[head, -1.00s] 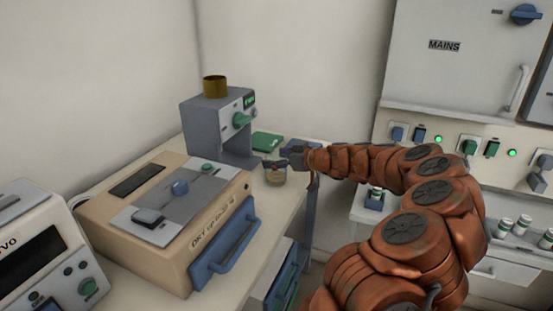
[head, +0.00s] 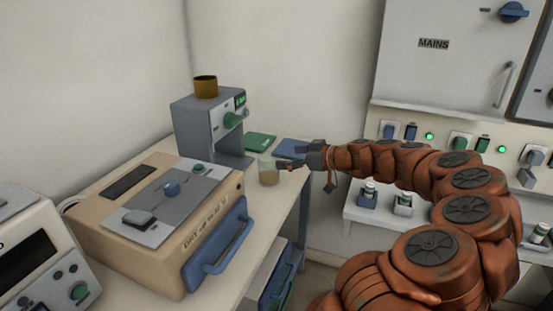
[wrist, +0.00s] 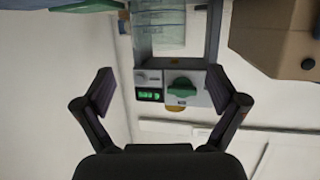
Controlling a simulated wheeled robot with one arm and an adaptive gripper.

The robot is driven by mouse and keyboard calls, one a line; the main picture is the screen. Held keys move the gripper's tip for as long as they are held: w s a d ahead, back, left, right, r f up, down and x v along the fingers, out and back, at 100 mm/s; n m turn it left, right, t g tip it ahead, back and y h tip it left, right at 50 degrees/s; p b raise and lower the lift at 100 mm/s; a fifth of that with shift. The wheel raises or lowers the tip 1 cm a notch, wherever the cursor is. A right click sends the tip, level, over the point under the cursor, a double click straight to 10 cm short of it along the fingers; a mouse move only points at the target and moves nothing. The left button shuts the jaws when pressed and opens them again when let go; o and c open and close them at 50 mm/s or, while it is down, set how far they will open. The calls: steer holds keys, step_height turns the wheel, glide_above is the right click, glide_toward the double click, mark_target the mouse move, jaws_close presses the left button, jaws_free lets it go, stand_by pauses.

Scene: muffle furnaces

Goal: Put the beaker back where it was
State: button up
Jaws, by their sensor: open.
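The beaker (head: 268,172) is clear glass with brownish contents low inside. It stands upright on the bench near its right edge, in front of the grey dispenser-like machine (head: 205,128). My gripper (head: 304,167) is open, just right of the beaker in the head view, with its fingers spread and nothing between them. In the wrist view, which looks upside down, the beaker (wrist: 158,28) shows at the top, beyond the open fingers of my gripper (wrist: 166,90). The fingers appear clear of the glass.
A beige box with a blue handle (head: 222,240) stands left of the beaker on the bench (head: 262,212). Green (head: 261,141) and blue (head: 292,149) flat items lie behind.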

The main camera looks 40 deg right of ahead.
steer(key=shift+v, duration=2.1)
